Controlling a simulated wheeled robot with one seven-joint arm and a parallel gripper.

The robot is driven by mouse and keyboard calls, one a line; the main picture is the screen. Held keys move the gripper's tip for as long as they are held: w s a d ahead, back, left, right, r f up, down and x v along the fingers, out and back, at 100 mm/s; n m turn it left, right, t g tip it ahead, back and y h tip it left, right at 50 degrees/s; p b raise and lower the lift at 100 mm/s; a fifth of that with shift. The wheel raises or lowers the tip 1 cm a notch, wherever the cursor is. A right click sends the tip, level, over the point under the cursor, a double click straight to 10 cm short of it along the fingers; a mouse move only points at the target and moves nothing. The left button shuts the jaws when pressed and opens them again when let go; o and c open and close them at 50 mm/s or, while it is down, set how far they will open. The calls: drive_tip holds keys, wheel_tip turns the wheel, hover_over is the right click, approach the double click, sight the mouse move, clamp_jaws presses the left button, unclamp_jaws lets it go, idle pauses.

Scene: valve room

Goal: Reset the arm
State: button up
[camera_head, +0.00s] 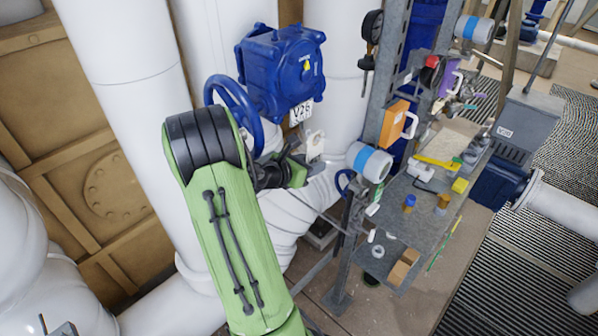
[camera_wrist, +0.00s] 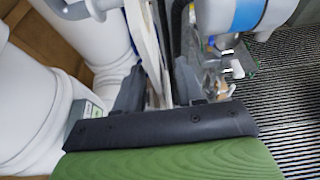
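My green arm reaches up from the bottom of the head view, and my gripper (camera_head: 300,164) is at its end, in front of the white pipes and partly hidden by the arm. A small white piece (camera_head: 314,143) is right by the fingertips; I cannot tell whether they touch it. In the wrist view my gripper (camera_wrist: 158,88) has its two grey fingers apart, with pale strips showing between and beyond them. The blue valve housing (camera_head: 280,70) with a V26 label is above my gripper, and its blue handwheel (camera_head: 234,108) is beside my arm.
A metal post (camera_head: 390,65) with a gauge (camera_head: 372,27) stands right of my gripper. A blue-banded white cylinder (camera_head: 369,161) is close by and shows large in the wrist view (camera_wrist: 232,15). A grey shelf (camera_head: 395,215) holds several small items. White pipes stand behind my arm.

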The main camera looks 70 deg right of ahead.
drive_tip(key=w+a+b, duration=0.1)
drive_tip(key=w+a, duration=0.3)
drive_tip(key=a, duration=0.7)
drive_tip(key=shift+w, duration=0.4)
drive_tip(key=shift+a, duration=0.1)
drive_tip(key=w+a+r+m+t+y, duration=0.1)
drive_tip(key=w+a+m+t+y, duration=0.2)
drive_tip(key=a+m, duration=0.3)
drive_tip(key=w+a+m+t+y, duration=0.2)
drive_tip(key=a+m+t+y, duration=0.15)
drive_tip(key=a, duration=0.55)
drive_tip(key=s+a+r+m+t+y, duration=0.2)
drive_tip(key=a+y, duration=0.1)
drive_tip(key=a, duration=0.6)
drive_tip(key=s+a+r+m+t+y, duration=0.2)
drive_tip(key=a+r+y, duration=0.1)
drive_tip(key=a, duration=0.6)
drive_tip(key=shift+s+a+r+b, duration=0.25)
drive_tip(key=shift+a+r+b, duration=0.05)
drive_tip(key=shift+a+b, duration=0.1)
